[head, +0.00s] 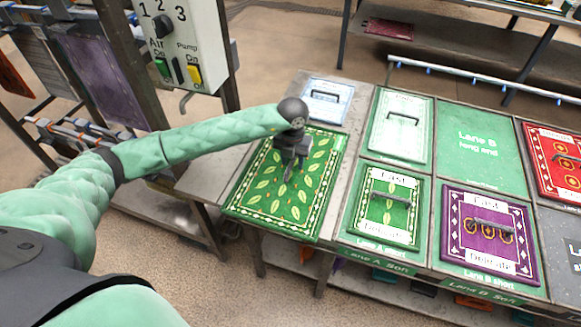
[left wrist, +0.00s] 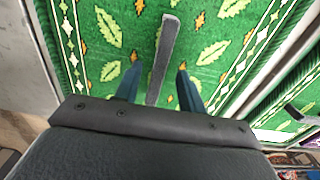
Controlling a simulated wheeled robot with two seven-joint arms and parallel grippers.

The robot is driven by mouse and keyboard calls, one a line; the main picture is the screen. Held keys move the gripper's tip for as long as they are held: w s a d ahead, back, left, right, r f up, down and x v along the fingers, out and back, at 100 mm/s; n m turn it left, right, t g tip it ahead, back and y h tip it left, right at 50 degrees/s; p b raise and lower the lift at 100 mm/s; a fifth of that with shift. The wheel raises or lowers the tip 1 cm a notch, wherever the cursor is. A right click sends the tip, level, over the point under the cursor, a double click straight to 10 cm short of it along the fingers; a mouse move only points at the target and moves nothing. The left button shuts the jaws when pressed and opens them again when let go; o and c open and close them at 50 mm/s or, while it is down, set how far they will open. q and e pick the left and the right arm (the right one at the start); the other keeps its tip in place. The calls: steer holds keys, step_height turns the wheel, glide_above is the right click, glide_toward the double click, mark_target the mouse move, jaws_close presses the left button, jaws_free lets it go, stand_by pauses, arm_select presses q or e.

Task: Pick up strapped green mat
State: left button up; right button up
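A large green mat (head: 265,195) with pale leaves and a white patterned border lies flat on the left part of the table. It fills most of the left wrist view (left wrist: 215,50). A grey strap (left wrist: 163,55) stands at its middle. My left gripper (head: 289,168) is over the mat's middle and hides part of it. In the left wrist view my left gripper (left wrist: 158,72) is open, with the strap's near part between its two fingers and gaps on both sides. I cannot tell its exact height above the mat. My right gripper is not in view.
A smaller green mat (head: 373,223) with a handle lies on the right, beside a purple mat (head: 490,256). A pale green panel (head: 399,143) and a pale blue one (head: 320,108) lie behind. A control box (head: 182,40) stands at the back left.

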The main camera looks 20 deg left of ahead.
arm_select(q)
steer(key=c, duration=0.4)
steer(key=shift+a+f, duration=0.1)
steer(key=shift+a, duration=0.05)
steer(key=shift+c, duration=1.4)
steer(key=shift+w, duration=0.1)
jaws_close()
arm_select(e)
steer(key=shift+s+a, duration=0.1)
arm_select(q)
steer(key=shift+f, duration=0.1)
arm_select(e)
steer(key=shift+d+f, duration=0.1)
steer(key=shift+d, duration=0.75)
